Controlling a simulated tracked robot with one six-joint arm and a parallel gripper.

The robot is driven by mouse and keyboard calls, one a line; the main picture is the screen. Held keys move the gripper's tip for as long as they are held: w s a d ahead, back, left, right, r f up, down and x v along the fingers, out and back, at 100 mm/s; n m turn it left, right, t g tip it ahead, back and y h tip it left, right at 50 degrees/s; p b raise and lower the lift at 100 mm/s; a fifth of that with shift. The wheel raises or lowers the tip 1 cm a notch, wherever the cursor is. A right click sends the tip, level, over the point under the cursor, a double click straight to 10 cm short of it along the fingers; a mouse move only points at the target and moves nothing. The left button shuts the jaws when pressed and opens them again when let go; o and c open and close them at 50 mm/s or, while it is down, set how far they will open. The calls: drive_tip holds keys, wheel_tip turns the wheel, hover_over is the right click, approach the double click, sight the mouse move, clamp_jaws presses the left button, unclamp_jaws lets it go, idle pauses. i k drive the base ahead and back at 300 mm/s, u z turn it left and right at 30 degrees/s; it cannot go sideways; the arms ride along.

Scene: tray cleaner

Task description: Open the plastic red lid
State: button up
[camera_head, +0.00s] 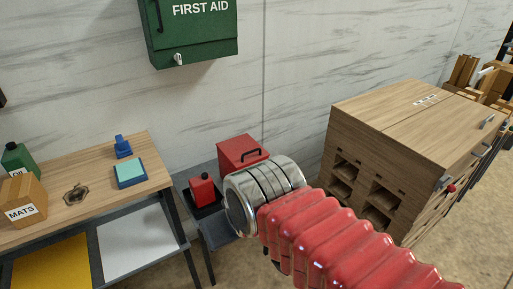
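My arm, with red ribbed sleeve and a shiny metal joint, reaches in from the lower right and ends just in front of the lid. My gripper's fingers are not visible; the joint hides whatever lies beyond it.
A wooden cabinet (375,112) stands at the right. A green FIRST AID box (195,40) hangs above.

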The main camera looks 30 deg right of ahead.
sight(242, 150)
drive_tip(key=u, duration=0.05)
drive_tip(key=i, duration=1)
drive_tip(key=z, duration=0.05)
